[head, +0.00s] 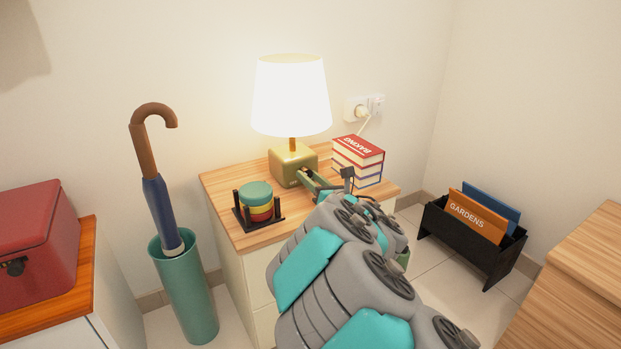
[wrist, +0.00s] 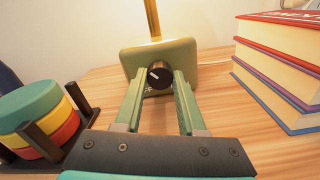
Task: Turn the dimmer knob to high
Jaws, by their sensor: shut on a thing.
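The lamp (head: 292,165) stands on the wooden cabinet top, with a green base, a brass stem and a glowing white shade (head: 291,95). In the wrist view the black dimmer knob (wrist: 159,76) is on the front of the lamp's base (wrist: 158,55). A white mark on the knob points to the upper left. My gripper (wrist: 160,80) has its two green fingers on either side of the knob, shut on it. Lettering on the base beside the knob is mostly hidden by the left finger. In the head view my gripper (head: 309,178) reaches the base front and hides the knob.
Stacked round coasters in a black holder (head: 258,204) stand left of my gripper. A stack of books (head: 358,160) stands to the right. An umbrella stand (head: 184,290) is left of the cabinet (head: 232,235). A black magazine rack (head: 470,240) is on the floor at right.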

